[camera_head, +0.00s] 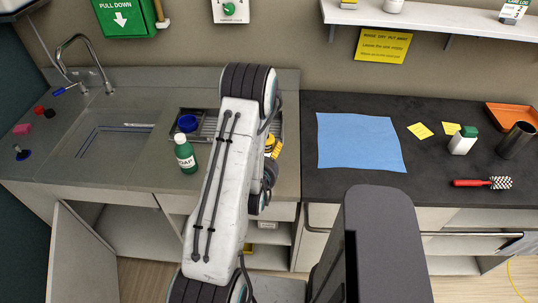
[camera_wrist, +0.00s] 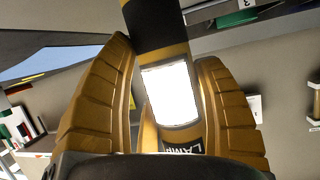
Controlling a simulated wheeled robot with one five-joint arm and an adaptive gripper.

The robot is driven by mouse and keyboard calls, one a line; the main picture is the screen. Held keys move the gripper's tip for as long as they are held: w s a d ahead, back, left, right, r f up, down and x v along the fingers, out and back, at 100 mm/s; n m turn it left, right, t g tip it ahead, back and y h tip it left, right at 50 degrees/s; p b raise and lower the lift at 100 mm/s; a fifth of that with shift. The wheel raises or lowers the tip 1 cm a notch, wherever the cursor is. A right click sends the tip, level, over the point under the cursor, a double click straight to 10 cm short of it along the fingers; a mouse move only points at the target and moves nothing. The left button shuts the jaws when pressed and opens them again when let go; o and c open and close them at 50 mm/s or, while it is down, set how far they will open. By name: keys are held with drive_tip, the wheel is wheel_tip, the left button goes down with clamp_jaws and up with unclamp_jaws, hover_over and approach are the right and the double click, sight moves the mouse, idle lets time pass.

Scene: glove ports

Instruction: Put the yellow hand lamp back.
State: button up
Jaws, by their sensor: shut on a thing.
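The hand lamp (camera_wrist: 173,95) fills the middle of the wrist view. It has a bright white panel, a dark body with yellow parts, and partly hidden lettering at its lower end. My gripper (camera_wrist: 165,60) is shut on it, with one ribbed golden finger on each side. In the head view my arm hides most of the gripper and lamp. A small patch of yellow shows just right of the arm, above the sink counter; I cannot tell whether it is lamp or finger. No place for the lamp can be made out clearly.
A green bottle (camera_head: 185,154) and a blue lid (camera_head: 187,123) are left of my arm. On the dark counter (camera_head: 325,190) are a blue cloth (camera_head: 360,142), a white bottle (camera_head: 462,143), a dark cup (camera_head: 516,140) and a red brush (camera_head: 482,183). A cabinet door (camera_head: 80,255) stands open.

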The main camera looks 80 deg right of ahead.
drive_tip(key=shift+a+r, duration=0.1)
drive_tip(key=shift+f, duration=0.25)
drive_tip(key=o, duration=1.3)
drive_tip(key=shift+r, duration=0.1)
